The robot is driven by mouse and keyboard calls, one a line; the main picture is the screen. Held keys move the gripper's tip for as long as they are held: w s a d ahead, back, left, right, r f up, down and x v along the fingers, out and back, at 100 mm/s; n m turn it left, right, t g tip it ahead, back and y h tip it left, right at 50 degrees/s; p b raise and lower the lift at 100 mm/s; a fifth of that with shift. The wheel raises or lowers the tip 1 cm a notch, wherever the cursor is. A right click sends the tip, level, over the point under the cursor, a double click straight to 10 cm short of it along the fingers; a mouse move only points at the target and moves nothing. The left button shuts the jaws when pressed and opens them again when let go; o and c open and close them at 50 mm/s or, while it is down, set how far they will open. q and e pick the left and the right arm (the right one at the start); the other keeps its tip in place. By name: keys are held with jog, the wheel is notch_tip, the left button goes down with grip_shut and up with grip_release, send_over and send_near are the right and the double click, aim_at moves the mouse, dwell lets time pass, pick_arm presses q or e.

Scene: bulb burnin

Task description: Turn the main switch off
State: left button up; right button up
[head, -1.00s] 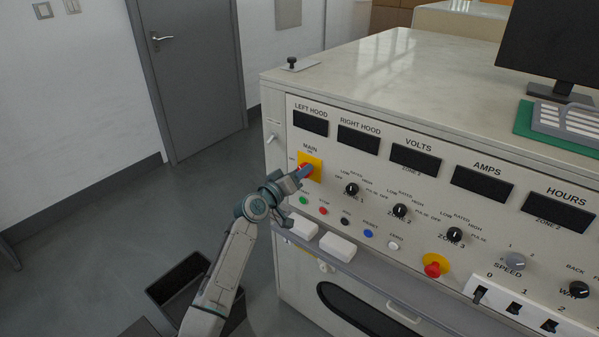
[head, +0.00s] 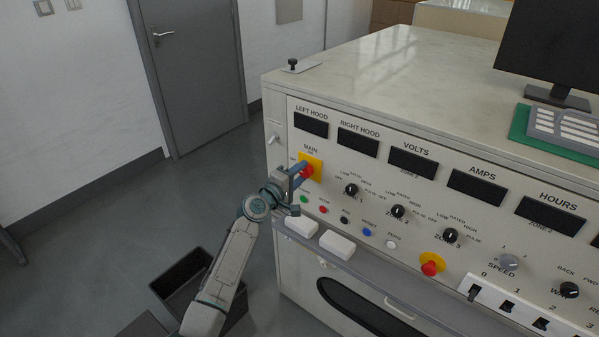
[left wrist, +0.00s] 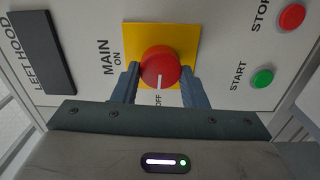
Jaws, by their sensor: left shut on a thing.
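The main switch (head: 307,170) is a red round knob on a yellow square plate at the upper left of the panel. It also shows in the left wrist view (left wrist: 160,66). Its white mark points to the OFF label, at the bottom of that picture; ON is to the left. My left gripper (head: 303,171) is at the knob, with one blue-grey finger (left wrist: 129,84) on each side of it, shut on it. The finger tips are partly hidden behind the knob. My right gripper is in neither view.
A green start button (head: 304,198) and a red stop button (head: 323,209) sit just below the switch. Zone knobs, such as the zone 1 knob (head: 351,189), are to the right. White blocks (head: 337,246) lie on the ledge below. Floor is open at left.

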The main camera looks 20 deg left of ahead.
pick_arm(q)
jog(key=shift+n, duration=0.4)
jog(key=o, duration=1)
jog(key=v, duration=1.1)
jog(key=shift+w, duration=0.1)
